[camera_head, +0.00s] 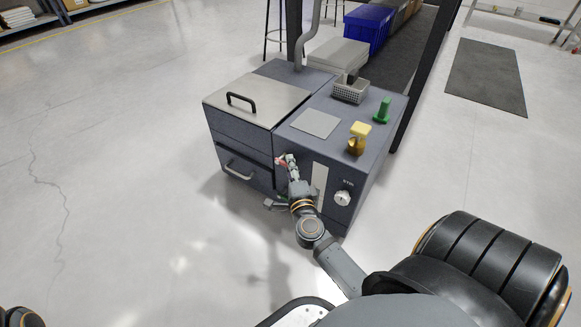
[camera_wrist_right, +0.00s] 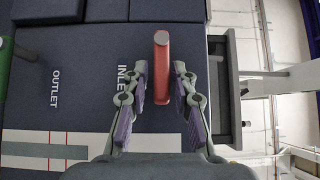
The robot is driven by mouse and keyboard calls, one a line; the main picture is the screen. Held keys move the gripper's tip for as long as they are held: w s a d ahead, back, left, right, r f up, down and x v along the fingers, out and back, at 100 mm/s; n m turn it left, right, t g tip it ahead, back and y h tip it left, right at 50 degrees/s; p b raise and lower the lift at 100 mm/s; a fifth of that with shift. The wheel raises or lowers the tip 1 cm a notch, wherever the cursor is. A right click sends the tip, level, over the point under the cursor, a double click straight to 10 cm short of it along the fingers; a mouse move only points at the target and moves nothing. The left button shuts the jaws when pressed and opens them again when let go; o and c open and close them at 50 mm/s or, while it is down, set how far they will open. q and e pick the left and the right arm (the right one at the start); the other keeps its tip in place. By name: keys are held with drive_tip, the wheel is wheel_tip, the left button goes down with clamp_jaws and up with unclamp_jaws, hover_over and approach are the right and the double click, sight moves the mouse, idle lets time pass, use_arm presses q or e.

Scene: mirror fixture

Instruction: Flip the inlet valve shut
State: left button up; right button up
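The inlet valve's red lever (camera_wrist_right: 161,68) sits beside the word INLET on the machine's dark front panel, in the right wrist view. My right gripper (camera_wrist_right: 160,72) is open, with one finger on each side of the lever and a small gap showing on both sides. In the head view the right gripper (camera_head: 288,160) is at the machine's front face, and only a bit of red shows by its fingers. A green part (camera_wrist_right: 5,60) shows at the left edge near the word OUTLET. My left gripper is not in view.
A white knob (camera_head: 342,198) is on the front. The floor at left is clear.

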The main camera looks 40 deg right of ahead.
drive_tip(key=shift+o, duration=0.5)
drive_tip(key=shift+s+a+f, duration=0.1)
drive_tip(key=shift+s+a, duration=0.05)
drive_tip(key=shift+s, duration=0.2)
drive_tip(key=v, duration=1.1)
drive_tip(key=shift+s, duration=0.1)
